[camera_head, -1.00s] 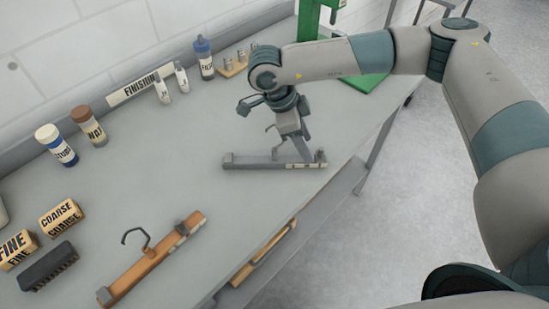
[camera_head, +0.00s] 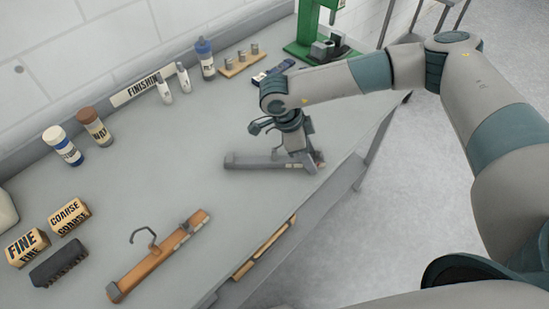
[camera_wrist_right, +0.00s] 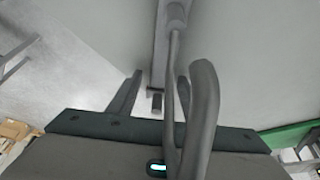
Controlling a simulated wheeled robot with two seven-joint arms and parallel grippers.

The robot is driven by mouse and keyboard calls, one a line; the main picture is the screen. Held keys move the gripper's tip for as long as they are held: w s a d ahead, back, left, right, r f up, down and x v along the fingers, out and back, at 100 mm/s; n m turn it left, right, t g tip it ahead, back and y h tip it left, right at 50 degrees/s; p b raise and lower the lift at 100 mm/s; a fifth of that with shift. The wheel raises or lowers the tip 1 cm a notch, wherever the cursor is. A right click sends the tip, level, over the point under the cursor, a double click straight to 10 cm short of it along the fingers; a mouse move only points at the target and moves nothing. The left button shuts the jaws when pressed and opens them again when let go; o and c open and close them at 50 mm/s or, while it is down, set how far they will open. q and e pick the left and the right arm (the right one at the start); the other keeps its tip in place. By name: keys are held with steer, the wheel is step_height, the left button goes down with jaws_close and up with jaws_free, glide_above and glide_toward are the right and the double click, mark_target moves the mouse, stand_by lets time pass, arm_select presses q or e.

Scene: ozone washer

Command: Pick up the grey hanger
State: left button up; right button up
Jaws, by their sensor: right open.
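The grey hanger (camera_head: 248,161) lies on the grey workbench with its bar running left to right. My right gripper (camera_head: 301,160) is low over the right part of the bar and hides some of it. In the right wrist view the hanger bar (camera_wrist_right: 160,45) runs down from the top toward the gap between the fingers of my open right gripper (camera_wrist_right: 153,95). The hanger's hook (camera_wrist_right: 205,85) curves up close to the camera, beside the right finger. Whether the fingers touch the bar cannot be told. My left gripper is not in view.
A wooden hanger (camera_head: 155,258) lies nearer on the workbench (camera_head: 200,120). A green stand (camera_head: 308,35) is behind my right arm. The bench's right edge is close.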

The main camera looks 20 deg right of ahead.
jaws_close()
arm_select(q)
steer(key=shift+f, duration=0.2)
arm_select(e)
steer(key=shift+r, duration=0.2)
steer(key=shift+r+b, duration=0.3)
steer(key=shift+b, duration=0.1)
step_height(320, 180, up, 3)
steer(key=shift+s+d+r+b, duration=0.1)
steer(key=shift+s+b, duration=0.05)
steer(key=shift+b, duration=0.9)
arm_select(q)
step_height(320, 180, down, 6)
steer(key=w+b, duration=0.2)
steer(key=b, duration=0.2)
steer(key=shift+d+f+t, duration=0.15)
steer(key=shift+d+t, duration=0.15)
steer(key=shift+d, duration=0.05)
arm_select(e)
steer(key=s+d+r, duration=0.5)
steer(key=s+r, duration=0.2)
steer(key=s, duration=0.3)
